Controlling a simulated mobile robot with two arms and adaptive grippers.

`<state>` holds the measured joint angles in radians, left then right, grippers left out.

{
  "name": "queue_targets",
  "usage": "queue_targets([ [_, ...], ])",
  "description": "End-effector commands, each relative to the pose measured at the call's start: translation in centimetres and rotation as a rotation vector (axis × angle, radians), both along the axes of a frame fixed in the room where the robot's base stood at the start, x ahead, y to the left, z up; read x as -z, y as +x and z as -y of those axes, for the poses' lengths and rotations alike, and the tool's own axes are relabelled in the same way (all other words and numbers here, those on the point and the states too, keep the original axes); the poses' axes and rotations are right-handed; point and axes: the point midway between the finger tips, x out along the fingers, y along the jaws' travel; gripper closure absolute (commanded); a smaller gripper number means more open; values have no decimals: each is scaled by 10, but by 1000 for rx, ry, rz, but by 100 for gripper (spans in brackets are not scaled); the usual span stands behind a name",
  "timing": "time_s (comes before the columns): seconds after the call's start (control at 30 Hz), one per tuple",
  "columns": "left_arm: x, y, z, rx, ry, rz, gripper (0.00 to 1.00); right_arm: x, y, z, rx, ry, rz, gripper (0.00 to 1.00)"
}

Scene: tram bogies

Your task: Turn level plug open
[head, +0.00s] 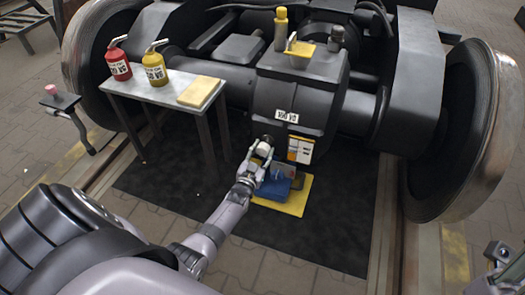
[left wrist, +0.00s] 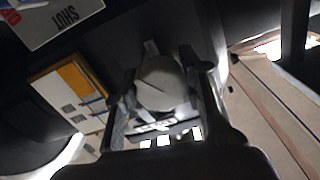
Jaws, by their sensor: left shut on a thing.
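The level plug, a round pale grey cap with a line across its face, sits low on the dark gearbox housing (head: 300,97). It shows in the head view (head: 264,149) and in the left wrist view (left wrist: 161,83). My left gripper (head: 260,158) reaches it from the front, and in the left wrist view its two fingers (left wrist: 165,90) stand on either side of the plug, shut on it. The plug's threaded part is hidden. A part of my right gripper (head: 503,258) shows at the lower right edge; its fingers are not clear.
A yellow tray (head: 296,204) with a blue item (head: 275,188) lies below the plug. A side table (head: 150,91) at left carries a red can (head: 118,65), a yellow can (head: 155,68) and a yellow pad (head: 199,92). Large wheels (head: 462,130) flank the housing.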

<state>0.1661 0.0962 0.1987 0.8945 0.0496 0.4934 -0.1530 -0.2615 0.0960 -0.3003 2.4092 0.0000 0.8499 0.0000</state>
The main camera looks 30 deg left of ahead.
Motion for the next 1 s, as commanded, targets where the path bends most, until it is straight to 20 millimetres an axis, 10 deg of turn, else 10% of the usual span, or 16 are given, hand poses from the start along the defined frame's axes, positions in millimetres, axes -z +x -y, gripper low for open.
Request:
queue_targets([
  [0.83, 1, -1, 0, 1, 134, -34, 90, 1, 0, 1, 2, 5, -7, 60],
  [0.87, 1, -1, 0, 1, 134, -34, 61, 1, 0, 1, 2, 5, -7, 60],
  [1.0, 1, 0, 0, 1, 134, -34, 51, 1, 0, 1, 2, 5, -7, 60],
])
